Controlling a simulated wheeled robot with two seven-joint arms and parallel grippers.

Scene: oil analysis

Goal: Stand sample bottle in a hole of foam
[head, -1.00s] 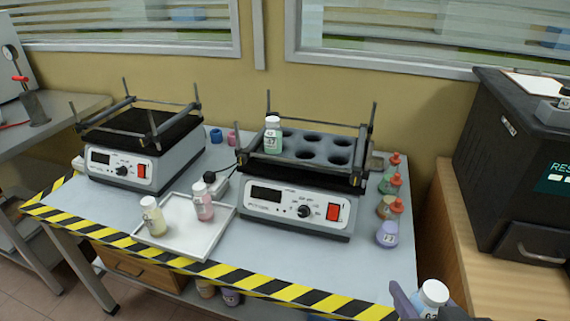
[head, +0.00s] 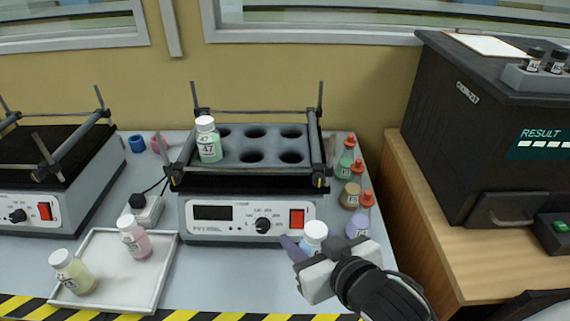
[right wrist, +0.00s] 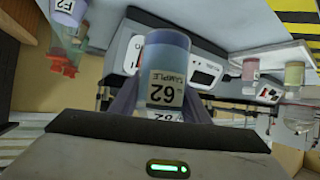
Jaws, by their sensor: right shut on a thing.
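The sample bottle (head: 314,233), white-capped with a blue body, is held in my right gripper (head: 303,250) in front of the right shaker. In the right wrist view the bottle (right wrist: 167,70) shows a label with 62 between the fingers. The dark foam (head: 271,144) lies on the right shaker, with two rows of round holes. A green bottle labelled 47 (head: 209,141) stands upright at its left end, apparently in the front-left hole. The other visible holes look empty. My held bottle is lower and nearer than the foam, apart from it. My left gripper is out of view.
Upright posts and bars (head: 319,150) frame the foam. A white tray (head: 110,262) with yellow and pink bottles is at front left. Several red-capped flasks (head: 349,193) and a purple one stand right of the shaker. A second shaker (head: 55,190) is at left, a black analyser (head: 470,130) at right.

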